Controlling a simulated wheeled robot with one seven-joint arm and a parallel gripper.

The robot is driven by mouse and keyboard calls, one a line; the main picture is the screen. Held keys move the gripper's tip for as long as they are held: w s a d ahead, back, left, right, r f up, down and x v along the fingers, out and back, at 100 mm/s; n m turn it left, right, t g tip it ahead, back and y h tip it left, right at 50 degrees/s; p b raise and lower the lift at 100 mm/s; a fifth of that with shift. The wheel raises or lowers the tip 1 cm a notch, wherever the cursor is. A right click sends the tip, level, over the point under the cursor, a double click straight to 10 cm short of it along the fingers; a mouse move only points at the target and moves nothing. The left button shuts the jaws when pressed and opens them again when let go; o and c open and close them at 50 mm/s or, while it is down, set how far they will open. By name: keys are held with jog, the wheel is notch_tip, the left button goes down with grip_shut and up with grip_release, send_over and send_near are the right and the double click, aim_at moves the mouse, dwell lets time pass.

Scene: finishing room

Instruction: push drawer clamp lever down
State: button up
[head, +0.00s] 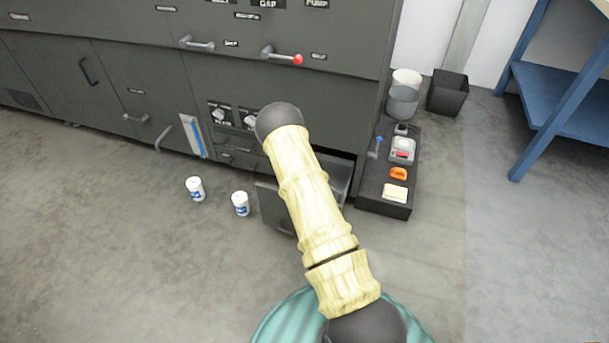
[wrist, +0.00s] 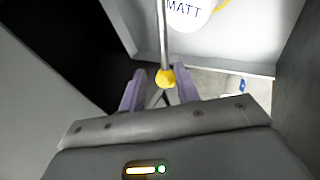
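In the head view a drawer (head: 273,207) stands open low in the dark machine, partly hidden behind my arm. In the wrist view the clamp lever is a thin grey rod (wrist: 163,40) with a yellow knob (wrist: 166,78) at its near end. My gripper (wrist: 160,84) has its two purple fingers apart, one on each side of the knob. I cannot tell whether they touch it. A white container marked MATT (wrist: 188,12) is beside the rod inside the pale drawer (wrist: 258,66). My gripper is hidden in the head view.
Two white jars (head: 195,188) (head: 240,204) stand on the floor left of the drawer. A dark tray (head: 384,207) with small items is right of it. A black bin (head: 447,92) and a blue table (head: 560,100) stand further right. The front left floor is clear.

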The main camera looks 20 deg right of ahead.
notch_tip(320, 180, up, 4)
jog(key=shift+r+p, duration=0.25)
jog(key=shift+p, duration=0.45)
jog(key=shift+s, duration=0.1)
grip_shut()
jog(key=shift+s+d, duration=0.2)
jog(key=shift+s, duration=0.1)
jog(key=s+r+n+g+y+p, duration=0.2)
jog(key=s+r+n+g+y, duration=0.1)
jog(key=s+r+n, duration=0.5)
notch_tip(320, 180, up, 3)
jog(key=shift+d+r+n+y+p, duration=0.2)
jog(key=shift+d+n+y+p, duration=0.25)
jog(key=shift+n, duration=0.65)
jog(key=shift+a, duration=0.1)
